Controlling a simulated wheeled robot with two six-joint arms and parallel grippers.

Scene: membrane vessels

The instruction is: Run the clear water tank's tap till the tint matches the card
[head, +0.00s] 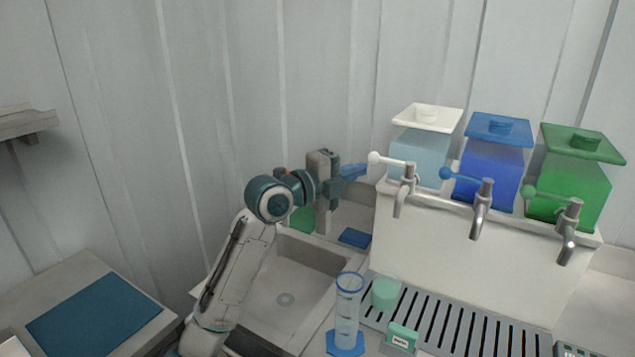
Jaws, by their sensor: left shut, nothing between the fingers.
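The clear water tank (420,150) has a white lid and pale liquid, and stands leftmost on the white stand. Its tap (403,190) has a white lever with a round knob (375,158) pointing left. My left gripper (362,170) is shut and empty, its blue fingertips just left of that knob; I cannot tell whether they touch it. A clear measuring cylinder (347,311) with a blue rim and blue base stands upright at the front, left of the drip grate, not under the tap. A small green card (402,338) with a white label stands beside it. My right gripper is out of view.
A blue tank (489,170) and a green tank (570,185) with their own taps stand to the right. A sink (290,285) lies under my left arm. A blue mat (95,315) is at left.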

